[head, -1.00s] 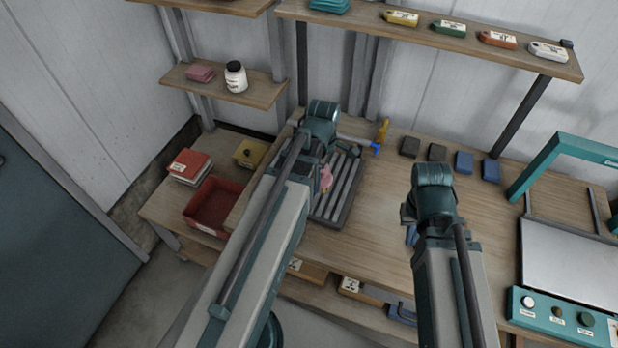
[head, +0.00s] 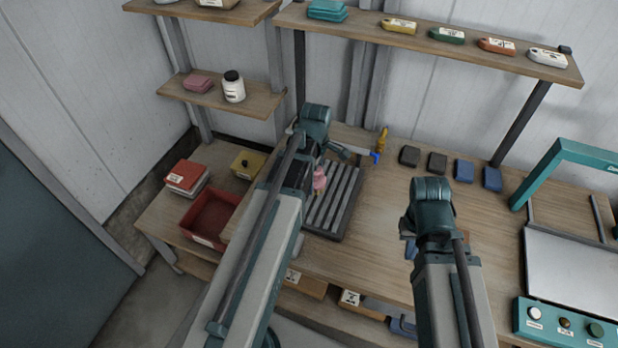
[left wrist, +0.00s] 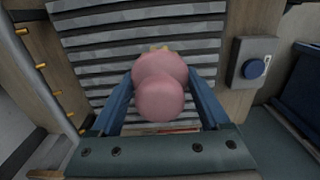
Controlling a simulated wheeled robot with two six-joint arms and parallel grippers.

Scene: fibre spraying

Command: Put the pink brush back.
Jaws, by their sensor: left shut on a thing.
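The pink brush (left wrist: 160,85) is between the blue fingers of my left gripper (left wrist: 160,92) in the left wrist view, and the gripper is shut on it. In the head view the pink brush (head: 319,180) shows beside my left arm's end, over the left part of a dark slatted rack (head: 333,205). The rack's grey slats (left wrist: 90,55) lie behind the brush in the left wrist view. I cannot tell whether the brush touches the rack.
A yellow-and-blue tool (head: 381,145) stands behind the rack. Dark and blue blocks (head: 464,170) line the bench's back. A red bin (head: 212,216) stands at left, a teal-framed machine (head: 575,262) at right. The bench middle (head: 375,255) is clear. A shelf (head: 440,48) hangs above.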

